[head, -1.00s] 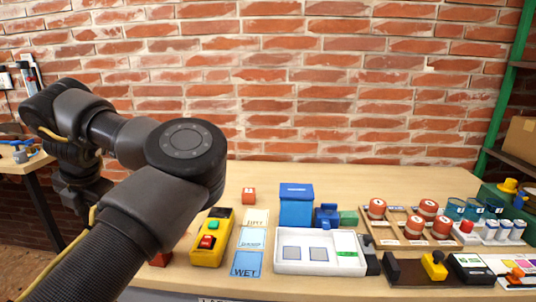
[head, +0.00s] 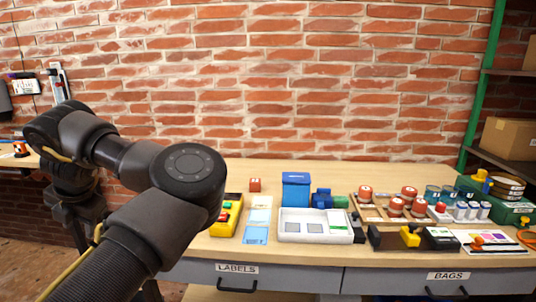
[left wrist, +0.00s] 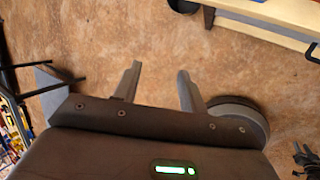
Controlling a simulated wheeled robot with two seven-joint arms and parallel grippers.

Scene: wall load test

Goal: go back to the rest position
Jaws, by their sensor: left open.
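My left arm (head: 150,220) comes in from the lower left in the head view, bent at the elbow. Its far end hangs down left of the workbench. In the left wrist view my left gripper (left wrist: 160,69) has its two fingers apart with nothing between them. It points at bare brown floor (left wrist: 225,60). In the head view the fingers are too dark and small to make out.
Labelled drawers (head: 262,277) are below. A brick wall (head: 290,90) stands behind, shelves (head: 515,73) at right.

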